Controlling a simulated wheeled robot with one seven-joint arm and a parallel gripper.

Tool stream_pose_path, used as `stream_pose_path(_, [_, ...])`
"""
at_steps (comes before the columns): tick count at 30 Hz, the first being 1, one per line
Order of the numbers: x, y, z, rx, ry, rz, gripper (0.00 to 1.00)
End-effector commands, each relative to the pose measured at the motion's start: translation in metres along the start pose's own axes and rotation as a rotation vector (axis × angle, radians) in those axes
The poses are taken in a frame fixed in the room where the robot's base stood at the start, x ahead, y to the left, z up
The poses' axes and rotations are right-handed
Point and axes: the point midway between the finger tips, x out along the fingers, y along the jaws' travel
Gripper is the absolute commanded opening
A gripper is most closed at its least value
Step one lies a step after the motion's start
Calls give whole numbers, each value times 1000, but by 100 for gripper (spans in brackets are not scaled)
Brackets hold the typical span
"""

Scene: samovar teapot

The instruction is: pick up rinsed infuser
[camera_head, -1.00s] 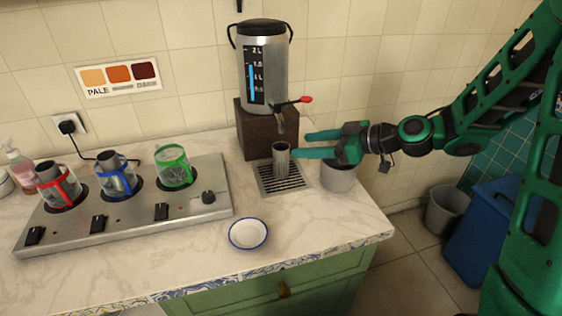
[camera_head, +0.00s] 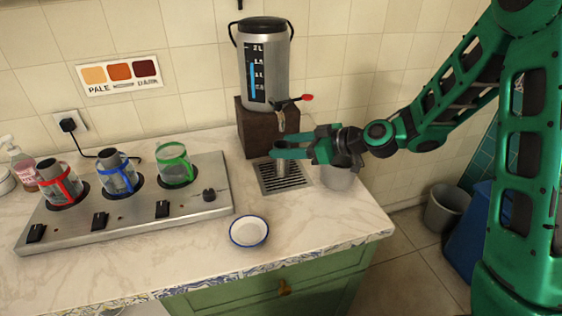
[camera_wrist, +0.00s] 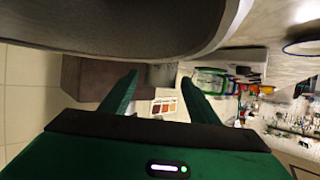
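The rinsed infuser (camera_head: 282,170), a small grey mesh cylinder, stands upright on the slotted drip tray (camera_head: 283,184) below the samovar's tap. My gripper (camera_head: 282,149) is level at its upper part, one finger on the near side and one behind, hiding much of it. In the wrist view the two green fingertips (camera_wrist: 160,76) are apart, with a small grey shape, apparently the infuser, between them. Contact is not clear.
The samovar (camera_head: 264,70) stands on a brown block (camera_head: 255,130) behind my gripper. A grey pot (camera_head: 338,178) is beneath my wrist. A hotplate (camera_head: 130,215) with three glasses is left. A white dish (camera_head: 249,231) lies in front, with clear counter around it.

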Motion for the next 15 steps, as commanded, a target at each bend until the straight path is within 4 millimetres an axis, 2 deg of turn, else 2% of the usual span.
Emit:
stream_pose_path(1, [0,0,0,0,0,0,44])
stream_pose_path(6, [0,0,0,0,-1,0,3])
stream_pose_path(7, [0,0,0,0,0,0,0])
stream_pose_path(15, [-1,0,-1,0,0,0,0])
